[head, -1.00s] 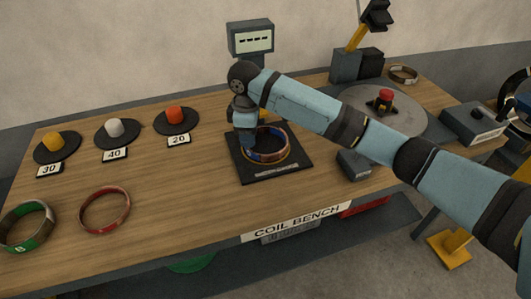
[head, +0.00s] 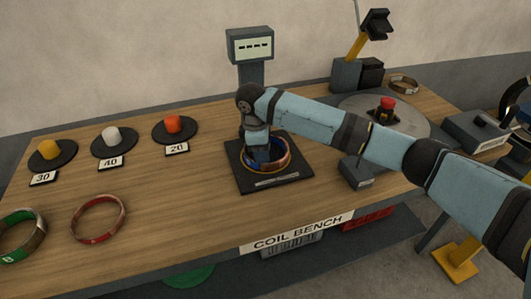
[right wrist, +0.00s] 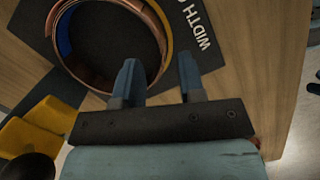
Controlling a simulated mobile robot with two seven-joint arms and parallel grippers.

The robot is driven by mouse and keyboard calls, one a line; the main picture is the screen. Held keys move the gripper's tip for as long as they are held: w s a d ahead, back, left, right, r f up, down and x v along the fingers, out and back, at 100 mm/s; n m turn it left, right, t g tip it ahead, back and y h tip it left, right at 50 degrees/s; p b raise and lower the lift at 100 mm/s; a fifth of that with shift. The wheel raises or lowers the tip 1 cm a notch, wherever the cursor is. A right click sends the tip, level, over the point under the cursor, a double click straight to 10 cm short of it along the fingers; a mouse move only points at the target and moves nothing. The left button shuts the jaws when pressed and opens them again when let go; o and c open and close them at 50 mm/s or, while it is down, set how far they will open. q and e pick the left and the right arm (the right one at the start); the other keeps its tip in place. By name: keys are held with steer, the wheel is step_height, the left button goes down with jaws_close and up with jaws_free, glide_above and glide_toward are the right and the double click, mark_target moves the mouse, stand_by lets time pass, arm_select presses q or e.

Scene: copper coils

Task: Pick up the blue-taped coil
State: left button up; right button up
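The blue-taped coil (head: 287,160) is a copper ring with blue tape, lying on a dark square pad (head: 292,179) in the middle of the bench. My right gripper (head: 260,164) points down at the coil and hides part of its near left side. In the right wrist view the coil (right wrist: 160,32) shows its copper wall and a blue patch at left. There the right gripper's two fingers (right wrist: 158,84) are apart, one over the ring's inside and one outside it, with the ring's wall between them. I cannot tell whether they touch it. My left gripper is not in view.
A green-taped coil (head: 38,232) and a red-taped coil (head: 122,222) lie at the front left. Weights on dark discs stand behind them. A display post (head: 250,45) rises behind the pad. A round grey plate (head: 420,128) with a red knob is at right.

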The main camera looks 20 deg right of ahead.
step_height(320, 180, down, 4)
steer(key=shift+s+d+f+b, duration=0.1)
steer(key=shift+s+d+b, duration=0.05)
steer(key=shift+b, duration=0.25)
steer(key=shift+f, duration=0.25)
jaws_close()
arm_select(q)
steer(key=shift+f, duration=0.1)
arm_select(e)
steer(key=shift+r, duration=0.1)
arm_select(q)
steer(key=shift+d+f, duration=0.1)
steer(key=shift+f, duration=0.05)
arm_select(e)
steer(key=shift+r, duration=0.1)
